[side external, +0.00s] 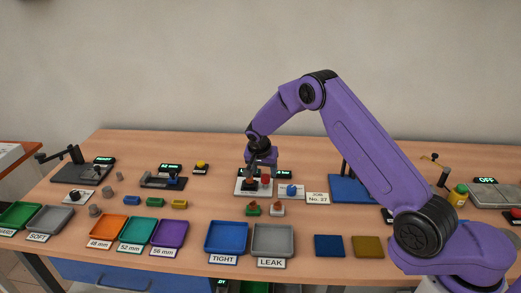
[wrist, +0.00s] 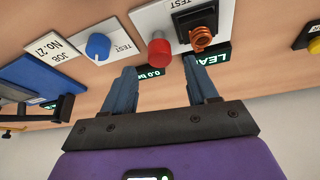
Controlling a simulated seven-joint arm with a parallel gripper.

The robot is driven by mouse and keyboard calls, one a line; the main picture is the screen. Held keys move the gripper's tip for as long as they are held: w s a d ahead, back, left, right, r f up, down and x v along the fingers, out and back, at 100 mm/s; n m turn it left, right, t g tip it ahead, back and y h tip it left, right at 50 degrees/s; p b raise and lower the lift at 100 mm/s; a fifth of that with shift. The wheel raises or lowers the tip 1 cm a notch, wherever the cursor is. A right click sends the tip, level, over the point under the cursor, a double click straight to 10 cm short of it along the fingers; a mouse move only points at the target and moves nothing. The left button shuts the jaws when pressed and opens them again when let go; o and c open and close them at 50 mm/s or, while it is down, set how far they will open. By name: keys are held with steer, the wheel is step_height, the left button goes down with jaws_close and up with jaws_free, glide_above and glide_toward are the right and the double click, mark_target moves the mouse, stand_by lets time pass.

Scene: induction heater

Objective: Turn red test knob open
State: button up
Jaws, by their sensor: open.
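The red test knob (wrist: 159,50) stands on a white plate (wrist: 181,18) marked TEST in the wrist view. In the side view my gripper (side external: 251,172) is low over the white plate, and the arm's end hides part of that plate.
A copper-coloured part (wrist: 201,39) sits in a black fitting beside the red knob. A blue knob (wrist: 98,46) on another TEST plate is on the other side. Displays reading 0.0 (wrist: 152,72) and LEAK (wrist: 210,57) lie close to the fingers. Grey LEAK tray (side external: 272,254) is in front.

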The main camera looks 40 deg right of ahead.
steer(key=v, duration=1.4)
steer(key=shift+d, duration=0.2)
steer(key=s+a+r+n+y, duration=0.1)
steer(key=s+a+r+n, duration=0.1)
steer(key=s+a+n, duration=0.4)
steer(key=s+a+r+n+y, duration=0.2)
steer(key=s+a+r+n, duration=0.1)
steer(key=s+n, duration=0.35)
steer(key=s+d+n, duration=0.2)
steer(key=s+n, duration=0.1)
steer(key=s, duration=0.6)
steer(key=s+d+n+g+y, duration=0.1)
steer(key=s+d+n, duration=0.2)
steer(key=s, duration=0.6)
steer(key=s+d+n+g, duration=0.1)
steer(key=s+d+n, duration=0.2)
steer(key=s, duration=0.6)
steer(key=shift+s+f+n, duration=0.25)
steer(key=shift+f+n, duration=0.2)
steer(key=shift+n, duration=0.6)
